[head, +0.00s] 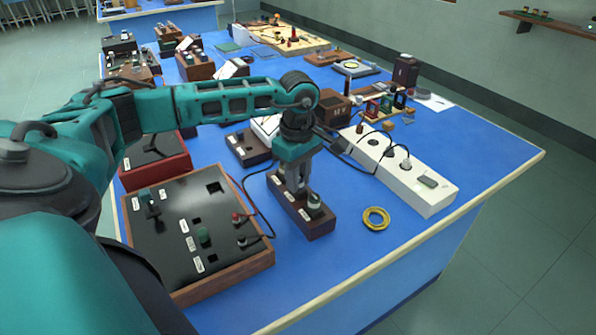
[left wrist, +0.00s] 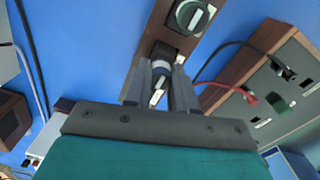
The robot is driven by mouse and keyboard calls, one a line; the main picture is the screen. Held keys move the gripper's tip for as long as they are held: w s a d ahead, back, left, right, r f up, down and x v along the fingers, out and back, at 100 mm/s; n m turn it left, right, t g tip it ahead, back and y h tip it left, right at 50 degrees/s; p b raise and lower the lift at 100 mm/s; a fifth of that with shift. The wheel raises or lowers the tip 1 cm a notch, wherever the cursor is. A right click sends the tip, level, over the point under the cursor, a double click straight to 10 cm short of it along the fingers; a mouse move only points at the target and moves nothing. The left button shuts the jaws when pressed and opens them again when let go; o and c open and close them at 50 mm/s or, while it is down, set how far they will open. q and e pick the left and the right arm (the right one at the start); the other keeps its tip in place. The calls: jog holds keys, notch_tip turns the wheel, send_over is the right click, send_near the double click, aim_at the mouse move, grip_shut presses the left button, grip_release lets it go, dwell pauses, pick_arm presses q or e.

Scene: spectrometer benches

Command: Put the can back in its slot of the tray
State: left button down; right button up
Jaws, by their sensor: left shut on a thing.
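The tray (head: 317,229) is a narrow dark wooden block with white labels, lying on the blue bench in the head view. In the left wrist view the tray (left wrist: 151,40) runs up from between my fingers. A round green-and-white topped piece (head: 314,202) sits at its near end; it also shows in the left wrist view (left wrist: 188,15). My left gripper (head: 297,190) points down over the tray's middle, shut on the can (left wrist: 161,66), a small piece with a pale blue-white top. The fingers hide most of the can. I cannot tell whether its base is inside a slot.
A black-topped wooden panel box (head: 177,250) with red and black leads stands left of the tray. A white power strip (head: 427,193) and a yellow ring (head: 376,218) lie to the right. Bare blue bench lies in front of the tray. More boxes stand behind.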

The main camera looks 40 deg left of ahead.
pick_arm(q)
jog(key=shift+f, duration=0.1)
jog(key=c, duration=0.8)
grip_release()
jog(key=shift+c, duration=0.2)
notch_tip(320, 180, up, 13)
jog(key=shift+p, duration=0.3)
jog(key=shift+f, duration=0.1)
